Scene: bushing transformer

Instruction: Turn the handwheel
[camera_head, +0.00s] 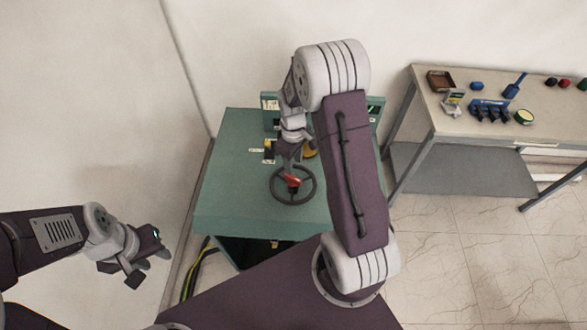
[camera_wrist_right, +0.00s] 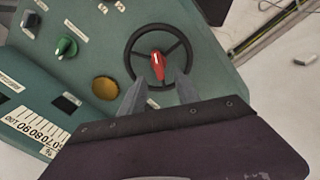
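The handwheel (camera_head: 302,197) is a dark spoked ring with a red part (camera_head: 292,182) at its hub, on top of the green cabinet (camera_head: 222,190). In the right wrist view the handwheel (camera_wrist_right: 134,72) lies just beyond the fingertips, with the red part (camera_wrist_right: 157,66) near its middle. My right gripper (camera_wrist_right: 158,80) points at the hub with its two fingers apart and the red part showing beyond the gap. I cannot tell whether the fingers touch it. My left gripper (camera_head: 146,262) hangs to the left of the cabinet, away from the wheel, with its fingers apart and nothing between them.
A workbench (camera_head: 470,120) with small tools stands at the right. Cables (camera_head: 197,270) hang at the cabinet's lower left. Tiled floor (camera_head: 455,265) is clear at the right.

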